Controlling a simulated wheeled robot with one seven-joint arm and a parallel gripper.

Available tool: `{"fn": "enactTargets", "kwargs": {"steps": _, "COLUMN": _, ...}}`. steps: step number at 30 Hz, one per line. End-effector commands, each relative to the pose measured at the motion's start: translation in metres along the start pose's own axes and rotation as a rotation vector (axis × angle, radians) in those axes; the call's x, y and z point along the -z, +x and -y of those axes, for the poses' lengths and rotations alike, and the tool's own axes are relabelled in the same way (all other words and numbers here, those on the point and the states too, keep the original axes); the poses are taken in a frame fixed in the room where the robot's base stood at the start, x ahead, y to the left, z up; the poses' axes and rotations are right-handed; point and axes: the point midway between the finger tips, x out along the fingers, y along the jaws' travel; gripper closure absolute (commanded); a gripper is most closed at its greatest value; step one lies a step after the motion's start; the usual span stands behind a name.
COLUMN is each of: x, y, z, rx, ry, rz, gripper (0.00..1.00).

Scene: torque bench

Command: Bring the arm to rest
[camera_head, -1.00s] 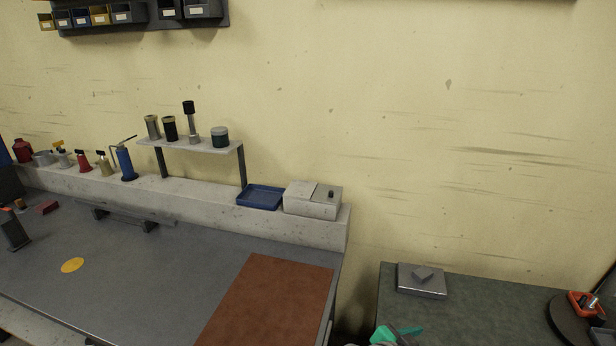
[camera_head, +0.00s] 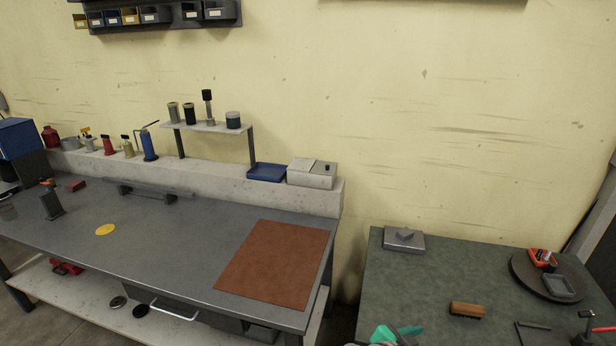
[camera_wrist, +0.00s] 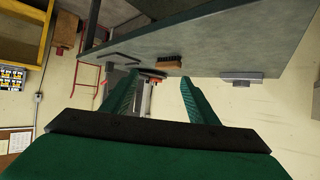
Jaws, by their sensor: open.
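My gripper (camera_wrist: 160,98) shows in the wrist view with its two green fingers spread apart and nothing between them. Beyond the fingers, the green-topped table (camera_wrist: 215,45) appears tilted in that view. In the head view, a green part of my arm shows at the bottom edge, in front of the green-topped table (camera_head: 420,275). The fingertips cannot be made out clearly there.
The green table carries a grey block on a plate (camera_head: 404,240), a wooden brush (camera_head: 467,309) and a dark turntable (camera_head: 530,284) with small trays. The grey workbench (camera_head: 170,240) with a brown mat (camera_head: 275,262) stands at left. A gap separates the two tables.

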Motion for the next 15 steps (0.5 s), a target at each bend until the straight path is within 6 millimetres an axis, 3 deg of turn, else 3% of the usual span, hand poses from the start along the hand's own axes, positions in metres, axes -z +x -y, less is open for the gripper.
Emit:
{"fn": "enactTargets", "kwargs": {"steps": 2, "x": 0.000, "y": 0.000, "z": 0.000, "rx": 0.000, "ry": 0.000, "rz": 0.000, "gripper": 0.46}}
{"fn": "enactTargets", "kwargs": {"steps": 15, "x": -0.058, "y": -0.011, "z": 0.009, "rx": 0.129, "ry": -0.114, "rz": -0.007, "gripper": 0.46}}
